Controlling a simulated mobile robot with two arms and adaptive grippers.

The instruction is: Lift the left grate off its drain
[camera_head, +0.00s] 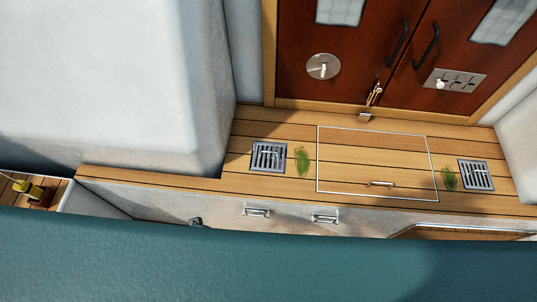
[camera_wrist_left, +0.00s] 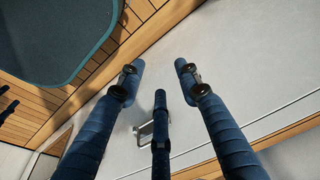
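The left grate (camera_head: 268,155), a dark square of slats in a light metal frame with a small handle, lies in its drain on the teak bench. A similar right grate (camera_head: 477,175) lies at the bench's right end. Both look seated. My left gripper (camera_wrist_left: 160,76) shows in its wrist view with its blue fingers spread and nothing between them. It faces a pale panel with a metal handle (camera_wrist_left: 146,132); no grate shows there. My right gripper is in neither view.
Green weed clumps (camera_head: 302,161) (camera_head: 449,178) lie beside the grates. A framed hatch (camera_head: 375,160) sits between them. Dark red doors (camera_head: 345,60) rise behind, and a white moulding (camera_head: 110,80) stands at left. Drawer handles (camera_head: 257,212) stick out below the bench edge.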

